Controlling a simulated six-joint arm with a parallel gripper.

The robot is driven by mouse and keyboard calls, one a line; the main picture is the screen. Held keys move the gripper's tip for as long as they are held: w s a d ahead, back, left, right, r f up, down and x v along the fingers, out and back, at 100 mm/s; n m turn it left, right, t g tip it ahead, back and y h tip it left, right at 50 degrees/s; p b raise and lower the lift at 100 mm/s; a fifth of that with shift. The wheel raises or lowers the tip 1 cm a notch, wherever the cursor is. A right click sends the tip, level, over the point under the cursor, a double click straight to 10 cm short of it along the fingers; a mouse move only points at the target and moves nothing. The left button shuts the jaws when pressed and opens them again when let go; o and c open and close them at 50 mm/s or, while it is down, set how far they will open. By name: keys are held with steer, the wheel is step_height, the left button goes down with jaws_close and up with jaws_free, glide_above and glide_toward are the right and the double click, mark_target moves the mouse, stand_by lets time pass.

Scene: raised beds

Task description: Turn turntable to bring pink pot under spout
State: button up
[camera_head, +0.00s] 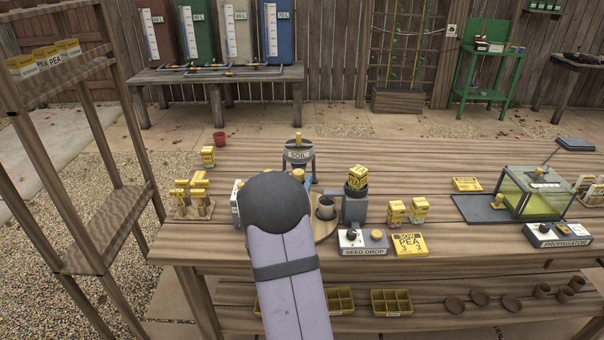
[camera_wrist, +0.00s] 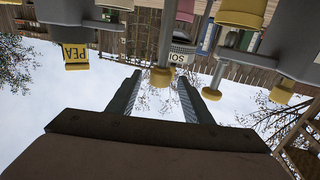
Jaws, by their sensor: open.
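The turntable is a round wooden disc (camera_head: 325,230) on the bench, largely hidden behind my arm in the head view. A dark grey pot (camera_head: 326,208) stands on its right side. A pinkish form (camera_wrist: 185,8), perhaps the pink pot, shows at the top edge of the upside-down wrist view. The soil hopper (camera_head: 298,157) stands behind the turntable, and its label shows in the wrist view (camera_wrist: 181,57). My gripper (camera_wrist: 158,98) is open. A yellow knob (camera_wrist: 161,78) appears between its fingers, and I cannot tell whether they touch it. My arm hides the gripper in the head view.
The grey seed drop unit (camera_head: 355,208) stands right of the turntable, with its control box (camera_head: 362,241) in front. Yellow seed packets (camera_head: 396,212) stand farther right, near the propagator (camera_head: 535,190). A small red pot (camera_head: 220,139) sits at the back left. Bench space behind the packets is clear.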

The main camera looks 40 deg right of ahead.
steer(key=p+x, duration=0.2)
steer(key=x, duration=0.5)
stand_by(0.4)
steer(key=shift+d, duration=0.1)
